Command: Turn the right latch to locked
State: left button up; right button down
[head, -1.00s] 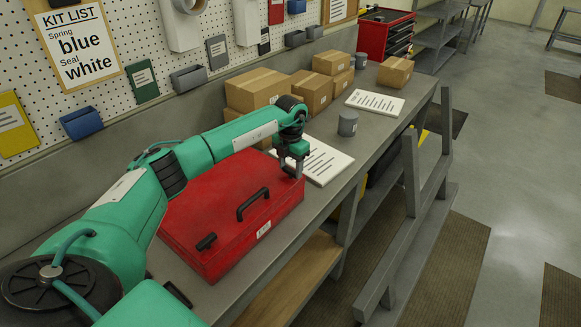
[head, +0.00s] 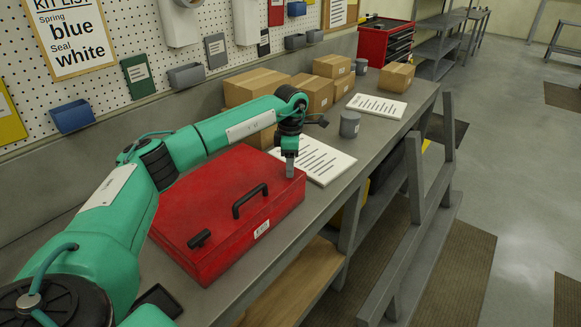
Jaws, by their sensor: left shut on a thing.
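A closed red toolbox (head: 215,190) lies on the grey workbench, with a black carry handle (head: 250,202) on its lid. The left latch (head: 199,239) is a black bar near the lid's front edge. My left gripper (head: 289,168) points down at the lid's right front corner, where the right latch is. It is shut on the right latch, which the fingers hide, so its angle cannot be read. My right gripper is out of view.
A white printed sheet (head: 318,160) lies just behind the gripper. A grey cup (head: 349,124), cardboard boxes (head: 256,86) and another sheet (head: 377,106) stand farther along the bench. A pegboard with a kit list (head: 70,35) is at the back left.

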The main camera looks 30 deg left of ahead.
pick_arm(q)
jog(key=m+b, duration=0.1)
jog(key=m, duration=0.3)
jog(key=shift+b, duration=0.3)
jog(key=shift+m+b, duration=0.4)
jog(key=shift+m, duration=1.1)
jog(key=o, duration=1)
notch_tip(320, 180, up, 14)
jog(key=b, duration=0.3)
